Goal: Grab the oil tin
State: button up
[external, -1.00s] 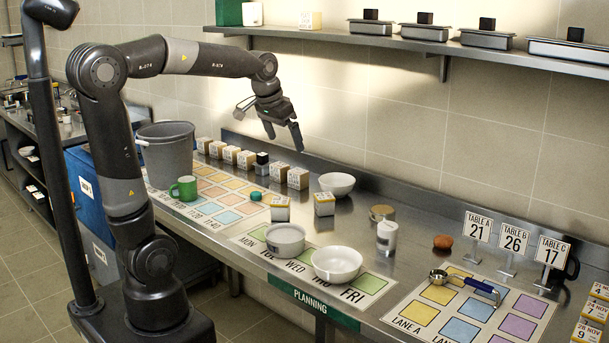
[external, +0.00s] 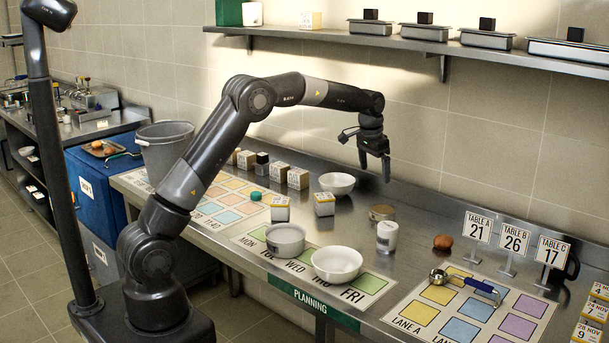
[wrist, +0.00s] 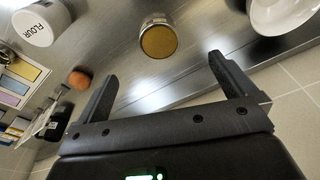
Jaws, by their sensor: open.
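No label reading oil is legible, so I cannot tell for sure which thing is the oil tin. A short round tin with a tan top (external: 381,213) stands on the steel counter near the wall. It also shows in the wrist view, as a tin with a golden-brown top (wrist: 157,40), ahead of the fingers. A green box-shaped container (external: 229,12) stands on the wall shelf at upper left. My gripper (external: 375,172) is open and empty, pointing down above the counter close to the tan-topped tin. In the wrist view its two fingers (wrist: 163,67) are wide apart.
A white flour canister (external: 387,237) stands in front of the tan-topped tin. A white bowl (external: 337,184) is to its left and a brown round item (external: 443,242) to its right. Table-number signs (external: 514,240) stand farther right. The wall shelf (external: 350,37) runs above.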

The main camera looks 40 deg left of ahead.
aim_at(383, 208)
jog(key=w+f, duration=0.1)
jog(key=f, duration=0.3)
jog(key=w+d+f, duration=0.1)
jog(key=f, duration=0.4)
jog(key=w+f, duration=0.1)
jog(key=f, duration=0.4)
jog(key=shift+w+d+f, duration=0.2)
jog(key=shift+w+d, duration=0.05)
jog(key=shift+d, duration=0.15)
jog(key=shift+c, duration=0.2)
jog(key=c, duration=1.1)
jog(key=shift+r, duration=0.15)
